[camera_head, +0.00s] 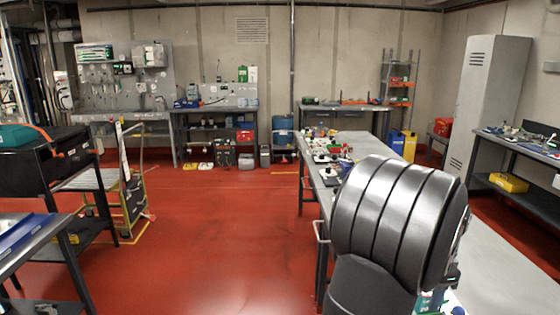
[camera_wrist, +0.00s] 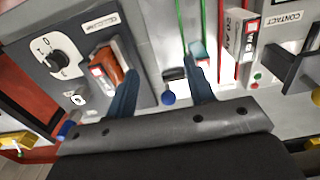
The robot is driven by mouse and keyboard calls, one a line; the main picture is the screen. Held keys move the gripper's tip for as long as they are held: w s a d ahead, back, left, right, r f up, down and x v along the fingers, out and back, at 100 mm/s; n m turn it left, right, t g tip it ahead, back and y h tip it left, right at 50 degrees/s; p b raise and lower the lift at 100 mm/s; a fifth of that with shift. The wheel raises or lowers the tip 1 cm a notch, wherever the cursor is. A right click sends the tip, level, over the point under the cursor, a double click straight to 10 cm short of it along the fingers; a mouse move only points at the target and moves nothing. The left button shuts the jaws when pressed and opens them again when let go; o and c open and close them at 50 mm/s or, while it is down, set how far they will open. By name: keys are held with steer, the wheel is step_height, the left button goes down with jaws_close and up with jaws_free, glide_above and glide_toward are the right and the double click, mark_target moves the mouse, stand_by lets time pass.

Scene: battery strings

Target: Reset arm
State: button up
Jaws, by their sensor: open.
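My gripper (camera_wrist: 162,72) shows in the wrist view with two blue-grey fingers spread apart and nothing held between them. The left finger overlaps an orange-red block (camera_wrist: 104,68) on a grey panel; I cannot tell whether they touch. The right finger is beside a green wire (camera_wrist: 204,22). A small black part (camera_wrist: 173,73) and a blue knob (camera_wrist: 168,98) lie between the fingers in the picture. In the head view my large dark arm link fills the right foreground and hides the gripper.
The grey panel carries a rotary switch (camera_wrist: 57,62). A white block with a red label (camera_wrist: 240,42) and a black holder (camera_wrist: 292,60) are to the right. The long workbench (camera_head: 310,178) bears several small items at its far end. Red floor (camera_head: 220,230) is clear left of it.

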steer(key=w, duration=0.1)
steer(key=w+a+f, duration=0.1)
steer(key=shift+w, duration=0.4)
steer(key=s+d+r, duration=0.1)
steer(key=s, duration=0.3)
steer(key=s+d+r, duration=0.1)
steer(key=s, duration=0.3)
steer(key=s+d+r, duration=0.1)
steer(key=s+r, duration=0.1)
steer(key=s, duration=0.2)
steer(key=shift+s+d, duration=0.15)
steer(key=shift+s, duration=0.1)
step_height(320, 180, down, 7)
steer(key=shift+s+r, duration=0.1)
steer(key=shift+s, duration=0.05)
